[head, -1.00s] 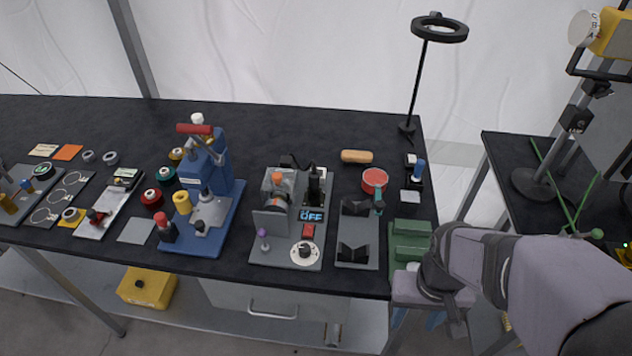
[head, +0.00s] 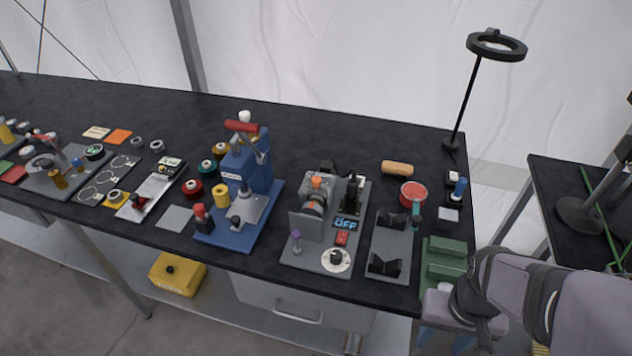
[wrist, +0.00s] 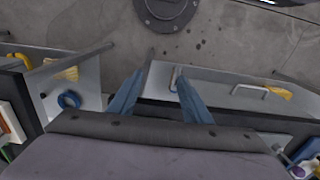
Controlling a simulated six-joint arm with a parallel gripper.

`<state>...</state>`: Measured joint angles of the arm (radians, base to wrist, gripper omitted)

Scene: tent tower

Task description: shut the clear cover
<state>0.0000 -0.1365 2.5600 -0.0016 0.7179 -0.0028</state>
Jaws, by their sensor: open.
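A grey machine on a flat plate (head: 325,260) stands near the table's front edge in the head view. It carries an orange-topped part, a display reading OFF, a red button and a round dial. A see-through greyish panel (head: 305,226) stands upright at its front left; it looks like the clear cover, but its exact position is hard to tell. My gripper is open and empty in the wrist view (wrist: 158,100), its two blue fingers apart above the floor. In the head view it hangs low by the table's front right corner, mostly hidden by my wrist.
A grey plate with black V-shaped rests (head: 390,245) and green blocks (head: 445,258) lie between the machine and my arm. A blue press (head: 245,185) stands left of the machine. A ring lamp (head: 496,46) rises at the back right.

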